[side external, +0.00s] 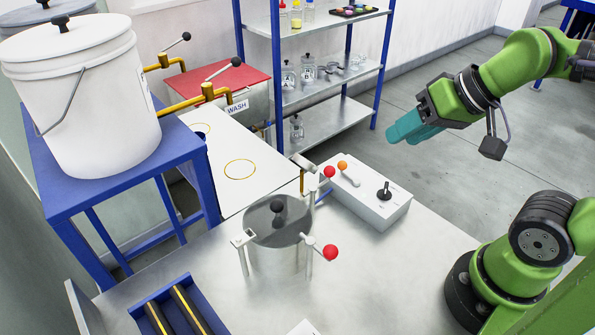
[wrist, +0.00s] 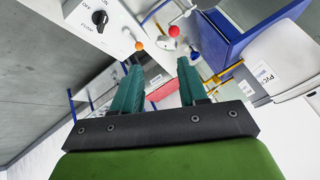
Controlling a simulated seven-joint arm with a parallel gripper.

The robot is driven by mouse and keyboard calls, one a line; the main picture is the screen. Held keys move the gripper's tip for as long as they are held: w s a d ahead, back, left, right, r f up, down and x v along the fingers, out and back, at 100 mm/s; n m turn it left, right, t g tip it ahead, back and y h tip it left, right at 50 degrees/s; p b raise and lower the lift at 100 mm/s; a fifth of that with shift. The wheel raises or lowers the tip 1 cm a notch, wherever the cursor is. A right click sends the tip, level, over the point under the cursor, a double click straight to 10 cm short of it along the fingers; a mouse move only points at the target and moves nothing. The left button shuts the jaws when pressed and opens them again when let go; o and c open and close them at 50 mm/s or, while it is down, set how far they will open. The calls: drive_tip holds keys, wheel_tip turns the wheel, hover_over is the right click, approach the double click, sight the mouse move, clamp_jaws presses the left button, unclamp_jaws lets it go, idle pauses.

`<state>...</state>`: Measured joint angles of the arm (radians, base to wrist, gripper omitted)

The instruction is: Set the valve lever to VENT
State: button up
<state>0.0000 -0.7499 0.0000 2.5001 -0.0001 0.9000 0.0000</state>
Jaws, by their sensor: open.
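A white control box (side external: 368,208) sits on the bench, with a black knob (side external: 385,190) and an orange-ball lever (side external: 343,167) on its top. The wrist view shows the black knob (wrist: 99,18) with small dark lettering around it and the orange ball (wrist: 139,45). I cannot read VENT anywhere, so I cannot tell which handle is the valve lever. Red-ball levers stand by the metal pot: one beside the box (side external: 330,171), one nearer (side external: 330,252). My gripper (side external: 402,130) is open and empty, raised behind and right of the box, touching nothing. Its teal fingers (wrist: 155,64) are apart.
The lidded metal pot (side external: 280,260) stands left of the box. A blue tray (side external: 142,309) is at the front left. A white bucket (side external: 85,95) stands on a blue stand. A shelf rack (side external: 335,85) is behind. The bench's right part (side external: 400,275) is clear.

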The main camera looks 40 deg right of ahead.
drive_tip(key=shift+o, duration=0.8)
drive_tip(key=w+d+f+n+g, duration=0.1)
drive_tip(key=w+d+n+g, duration=0.3)
drive_tip(key=w, duration=0.5)
drive_tip(key=w+d+f+n+g, duration=0.1)
drive_tip(key=w+d+n+g, duration=0.25)
drive_tip(key=w+n, duration=0.45)
drive_tip(key=shift+m+g, duration=0.45)
drive_tip(key=shift+m, duration=0.15)
drive_tip(key=x, duration=1)
drive_tip(key=w+x, duration=0.1)
drive_tip(key=x, duration=0.5)
drive_tip(key=shift+w+a, duration=0.1)
drive_tip(key=shift+a, duration=0.2)
drive_tip(key=shift+c, duration=0.2)
drive_tip(key=shift+r, duration=0.1)
clamp_jaws()
